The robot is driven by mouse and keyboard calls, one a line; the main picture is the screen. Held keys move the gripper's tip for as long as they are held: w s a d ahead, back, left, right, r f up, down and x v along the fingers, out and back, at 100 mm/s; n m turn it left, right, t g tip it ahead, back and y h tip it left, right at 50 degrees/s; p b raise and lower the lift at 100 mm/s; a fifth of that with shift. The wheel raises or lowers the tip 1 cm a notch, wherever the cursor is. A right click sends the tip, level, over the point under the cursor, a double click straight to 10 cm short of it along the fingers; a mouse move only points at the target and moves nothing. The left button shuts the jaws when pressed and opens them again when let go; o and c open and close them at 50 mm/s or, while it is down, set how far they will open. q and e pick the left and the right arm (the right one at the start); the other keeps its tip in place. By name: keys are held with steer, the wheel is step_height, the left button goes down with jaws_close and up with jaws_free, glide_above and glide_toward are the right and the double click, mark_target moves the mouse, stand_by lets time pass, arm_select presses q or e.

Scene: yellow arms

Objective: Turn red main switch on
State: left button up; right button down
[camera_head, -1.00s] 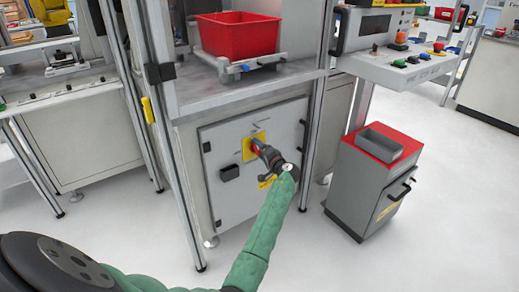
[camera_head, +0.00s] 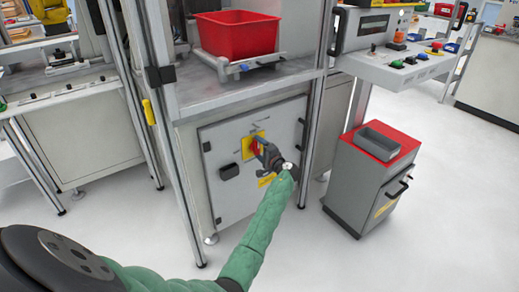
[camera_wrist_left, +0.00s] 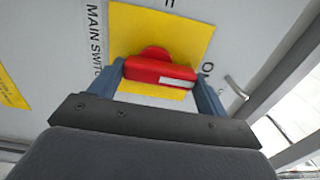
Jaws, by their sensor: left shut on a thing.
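The red main switch (camera_head: 254,147) sits on a yellow plate (camera_head: 247,152) on the grey cabinet door. In the left wrist view its red handle (camera_wrist_left: 150,70) lies crosswise between the blue-grey fingers of my left gripper (camera_wrist_left: 160,85), which is shut on it. The handle's white mark (camera_wrist_left: 177,80) is toward the right, near a partly hidden label beginning with O. "MAIN SWIT" reads on the left. In the head view my left gripper (camera_head: 263,152) covers part of the switch. My right gripper is not in view.
A black latch (camera_head: 229,171) is left of the switch on the door. Metal posts flank the cabinet. A red bin (camera_head: 238,36) stands on the shelf above. A grey drawer unit with a red top (camera_head: 397,160) stands to the right. Floor in front is clear.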

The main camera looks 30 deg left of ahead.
arm_select(q)
steer(key=o, duration=1)
steer(key=shift+d, duration=0.15)
steer(key=v, duration=0.7)
steer(key=shift+s+d, duration=0.15)
steer(key=shift+d, duration=0.1)
